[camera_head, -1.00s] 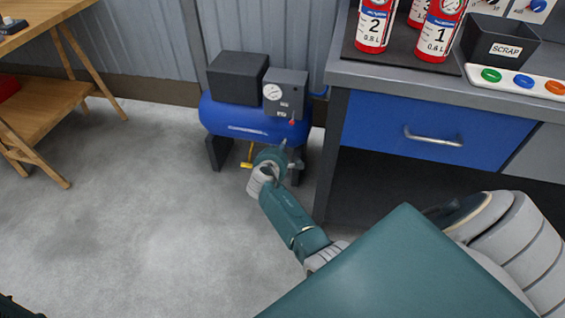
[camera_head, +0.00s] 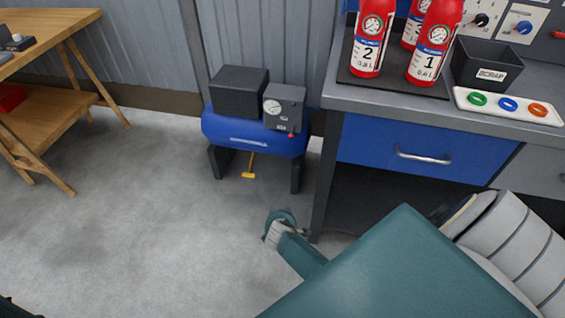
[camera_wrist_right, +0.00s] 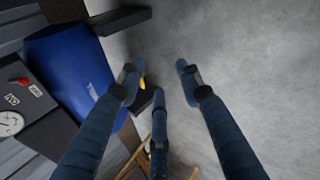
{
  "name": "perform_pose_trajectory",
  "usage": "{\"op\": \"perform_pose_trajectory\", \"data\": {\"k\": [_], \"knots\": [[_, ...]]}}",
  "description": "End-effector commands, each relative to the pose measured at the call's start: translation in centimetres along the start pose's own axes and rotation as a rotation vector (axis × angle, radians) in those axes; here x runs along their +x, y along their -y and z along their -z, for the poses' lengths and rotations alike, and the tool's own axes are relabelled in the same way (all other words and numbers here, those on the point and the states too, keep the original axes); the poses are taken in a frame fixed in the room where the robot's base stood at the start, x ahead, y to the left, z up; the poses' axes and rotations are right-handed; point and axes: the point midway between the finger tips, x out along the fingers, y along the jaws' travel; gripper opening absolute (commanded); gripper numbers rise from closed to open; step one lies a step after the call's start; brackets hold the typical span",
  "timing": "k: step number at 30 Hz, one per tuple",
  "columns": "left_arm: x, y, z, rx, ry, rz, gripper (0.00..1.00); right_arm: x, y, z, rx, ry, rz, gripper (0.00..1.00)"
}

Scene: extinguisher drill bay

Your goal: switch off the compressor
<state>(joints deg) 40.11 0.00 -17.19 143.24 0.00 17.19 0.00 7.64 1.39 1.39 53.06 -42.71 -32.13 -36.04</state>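The compressor is a blue tank (camera_head: 252,138) on dark legs, standing against the wall. It carries a black box (camera_head: 239,92) and a grey control box (camera_head: 285,107) with a round gauge. A small red switch (camera_head: 291,134) sits low on the control box; in the right wrist view it is a red knob (camera_wrist_right: 23,82) beside two small labels. I cannot tell its setting. My right gripper (camera_wrist_right: 158,80) is open and empty over the floor, apart from the tank. In the head view my right arm ends in front of the compressor, lower right of it.
A wooden table (camera_head: 60,35) stands left. A yellow part (camera_head: 248,175) hangs under the tank. The floor between is clear.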

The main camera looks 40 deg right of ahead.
Motion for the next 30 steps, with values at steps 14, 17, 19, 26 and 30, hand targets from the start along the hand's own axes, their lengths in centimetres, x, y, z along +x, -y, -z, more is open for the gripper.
{"op": "perform_pose_trajectory", "data": {"k": [14, 17, 19, 26, 30], "knots": [[1.0, 0.2, -0.3, 0.0, 0.0, 0.0, 0.4, -0.8, 3.1, 0.1, 0.057, -0.026, 0.052, 0.35], [1.0, 0.2, -0.3, 0.0, 0.0, 0.0, 0.4, -0.8, 3.1, 0.1, 0.057, -0.026, 0.052, 0.35], [1.0, 0.2, -0.3, 0.0, 0.0, 0.0, 0.4, -0.8, 3.1, 0.1, 0.057, -0.026, 0.052, 0.35], [1.0, 0.2, -0.3, 0.0, 0.0, 0.0, 0.4, -0.8, 3.1, 0.1, 0.057, -0.026, 0.051, 0.35], [0.9, 0.4, -2.2, 0.0, 0.041, 0.003, 0.4, -1.2, 3.3, 0.0, 0.064, -0.029, 0.06, 0.35]]}}
